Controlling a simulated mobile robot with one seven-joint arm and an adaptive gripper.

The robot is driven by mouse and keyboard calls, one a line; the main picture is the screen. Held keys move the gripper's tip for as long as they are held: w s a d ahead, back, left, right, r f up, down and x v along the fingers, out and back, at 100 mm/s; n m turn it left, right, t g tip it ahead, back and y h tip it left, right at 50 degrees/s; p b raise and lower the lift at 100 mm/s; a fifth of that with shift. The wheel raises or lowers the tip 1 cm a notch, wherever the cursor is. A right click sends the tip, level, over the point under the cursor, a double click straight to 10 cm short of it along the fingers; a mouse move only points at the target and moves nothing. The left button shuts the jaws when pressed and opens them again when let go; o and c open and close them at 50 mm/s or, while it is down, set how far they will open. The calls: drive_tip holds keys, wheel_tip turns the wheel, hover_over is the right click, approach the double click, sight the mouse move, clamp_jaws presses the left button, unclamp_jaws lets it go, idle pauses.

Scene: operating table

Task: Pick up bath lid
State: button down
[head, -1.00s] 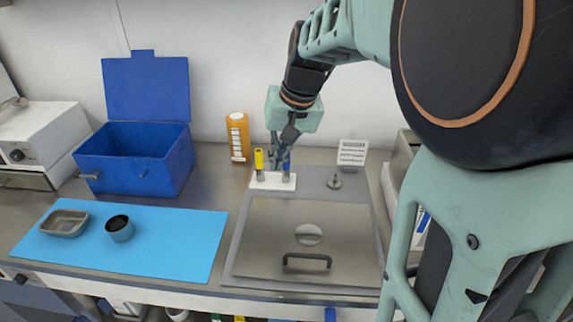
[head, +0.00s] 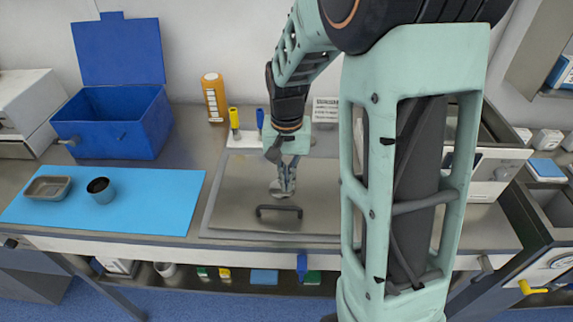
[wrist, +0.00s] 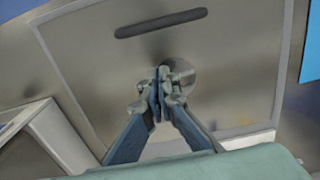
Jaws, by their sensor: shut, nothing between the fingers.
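The bath lid (head: 240,195) is a flat grey metal plate lying on the bench in the head view. Its dark bar handle (head: 279,210) stands near the front edge. A round disc sits behind the handle, partly hidden by my gripper. My gripper (head: 284,190) is shut and empty, pointing down over the lid behind the handle. In the wrist view the lid (wrist: 90,75) fills the middle, the handle (wrist: 160,22) lies near the top, and my gripper (wrist: 160,75) is apart from it.
A white holder with a yellow tool (head: 234,120) and a blue one stands behind the lid. A blue open box (head: 115,125), a light blue mat (head: 150,200) with a tray and cup, and an orange bottle (head: 214,97) are to the left. My arm covers the right side.

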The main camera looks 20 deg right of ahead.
sight(286, 198)
drive_tip(key=shift+s+a+f, duration=0.1)
drive_tip(key=shift+s+f, duration=0.15)
drive_tip(key=shift+f, duration=0.35)
drive_tip(key=shift+s+a+r+p, duration=0.1)
drive_tip(key=shift+s+a+p, duration=0.1)
drive_tip(key=shift+s, duration=0.4)
drive_tip(key=shift+s+a+p, duration=0.15)
drive_tip(key=shift+s, duration=0.4)
drive_tip(key=shift+s+a, duration=0.15)
drive_tip(key=shift+s, duration=0.35)
